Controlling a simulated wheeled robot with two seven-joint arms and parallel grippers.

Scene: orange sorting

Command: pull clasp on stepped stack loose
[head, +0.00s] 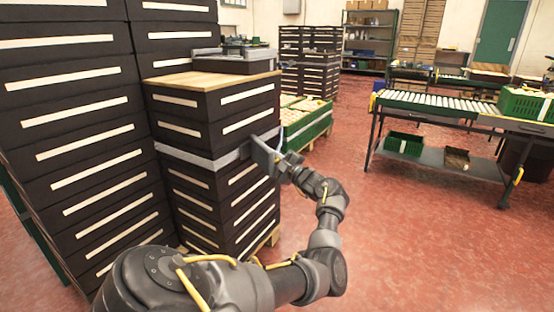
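A stack of black crates (205,222) with pale slots stands left of centre, with a wooden board (212,80) on top. A grey strap (195,158) runs around it about mid-height. My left arm comes in from the lower left and bends back toward the stack's right face. My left gripper (268,157) is at the strap's right end, close against that face. Its fingers are too small and turned away to show whether they are open or shut. I cannot make out the clasp; the gripper covers that part of the strap. My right gripper is not in view.
Taller black crate stacks (70,130) stand close on the left. Green crates of produce (305,118) sit on a pallet behind the strapped stack. A roller conveyor (440,103) with a green crate (525,104) is at the right. The red floor (420,240) at front right is clear.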

